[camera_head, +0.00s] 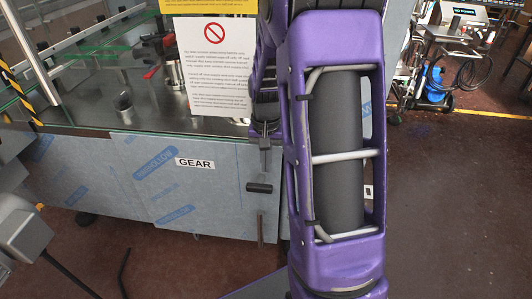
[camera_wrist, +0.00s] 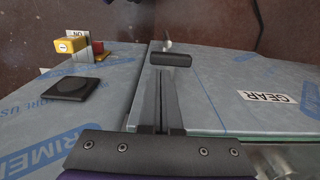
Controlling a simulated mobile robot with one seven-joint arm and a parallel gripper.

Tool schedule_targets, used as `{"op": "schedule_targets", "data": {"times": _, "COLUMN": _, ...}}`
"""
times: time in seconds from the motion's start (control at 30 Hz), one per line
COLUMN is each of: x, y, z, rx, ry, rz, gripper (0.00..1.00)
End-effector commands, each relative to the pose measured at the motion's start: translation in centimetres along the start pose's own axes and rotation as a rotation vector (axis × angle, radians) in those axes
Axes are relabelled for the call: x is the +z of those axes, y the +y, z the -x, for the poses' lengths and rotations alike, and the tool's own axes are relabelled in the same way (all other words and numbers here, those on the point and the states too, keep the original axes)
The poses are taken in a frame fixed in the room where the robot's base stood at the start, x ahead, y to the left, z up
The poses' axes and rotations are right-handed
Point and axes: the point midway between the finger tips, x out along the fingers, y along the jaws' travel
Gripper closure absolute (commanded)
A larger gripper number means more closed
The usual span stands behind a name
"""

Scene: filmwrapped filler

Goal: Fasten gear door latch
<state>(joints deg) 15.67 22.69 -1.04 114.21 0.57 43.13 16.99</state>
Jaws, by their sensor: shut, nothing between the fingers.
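The gear door (camera_head: 160,185) is a grey panel with blue film print below the machine top, labelled GEAR (camera_head: 195,163). The label also shows upside down in the wrist view (camera_wrist: 264,97). A dark bar (camera_head: 259,188), seemingly the latch handle, lies crosswise near the right end of this panel. It also shows in the wrist view (camera_wrist: 171,60), with a small shiny part just beyond it. My gripper (camera_head: 263,172) is shut and empty, pointing down in front of the panel. In the wrist view its fingers (camera_wrist: 163,75) end right at the bar; I cannot tell whether they touch.
A warning sign (camera_head: 213,65) stands above the door.

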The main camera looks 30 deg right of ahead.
Motion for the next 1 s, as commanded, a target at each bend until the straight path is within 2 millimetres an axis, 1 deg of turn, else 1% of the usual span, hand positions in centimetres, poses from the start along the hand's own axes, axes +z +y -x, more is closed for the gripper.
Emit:
{"op": "schedule_targets", "data": {"times": 0.03, "x": 0.1, "y": 0.1, "z": -1.4, "rx": 0.002, "ry": -0.006, "rz": 0.0, "gripper": 1.0}}
{"op": "schedule_targets", "data": {"times": 0.2, "x": 0.1, "y": 0.0, "z": -4.4, "rx": 0.001, "ry": -0.003, "rz": 0.0, "gripper": 1.0}}
{"op": "schedule_targets", "data": {"times": 0.3, "x": 0.0, "y": 0.0, "z": -5.7, "rx": 0.001, "ry": -0.002, "rz": 0.0, "gripper": 1.0}}
{"op": "schedule_targets", "data": {"times": 0.4, "x": 0.0, "y": 0.0, "z": -6.5, "rx": 0.0, "ry": -0.001, "rz": 0.0, "gripper": 1.0}}
{"op": "schedule_targets", "data": {"times": 0.57, "x": 0.0, "y": 0.0, "z": -6.9, "rx": 0.0, "ry": 0.001, "rz": 0.0, "gripper": 1.0}}
{"op": "schedule_targets", "data": {"times": 1.0, "x": -0.2, "y": -0.1, "z": -7.0, "rx": -0.012, "ry": 0.001, "rz": -0.002, "gripper": 1.0}}
